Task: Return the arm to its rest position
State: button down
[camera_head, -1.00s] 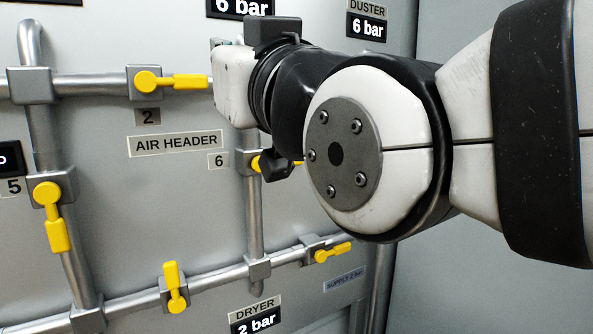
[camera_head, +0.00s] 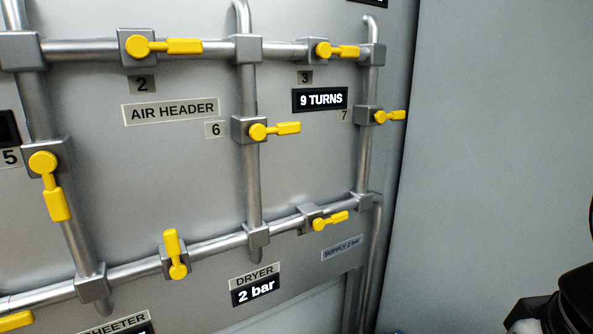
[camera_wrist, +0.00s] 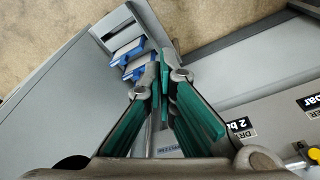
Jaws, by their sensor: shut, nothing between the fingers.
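My gripper (camera_wrist: 160,85) shows in the wrist view with its green-padded fingers closed together at the tips and nothing between them. It points down past the lower part of the panel toward the floor. In the head view only a dark part of my arm shows at the bottom right corner. The grey air header panel (camera_head: 150,195) stands clear of the arm in that view.
The panel carries grey pipes and several yellow valve handles, among them handle 6 (camera_head: 275,130) and handle 7 (camera_head: 390,116). A plain grey wall (camera_head: 490,130) is on the right. Blue-edged items (camera_wrist: 127,50) and brown floor (camera_wrist: 220,20) show below my gripper.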

notch_tip(320, 180, up, 21)
jog(key=s+t+p, duration=0.2)
jog(key=p, duration=1.8)
jog(key=shift+s+d+r, duration=0.15)
jog(key=shift+s+d, duration=0.05)
jog(key=shift+s, duration=0.2)
dwell(1.0)
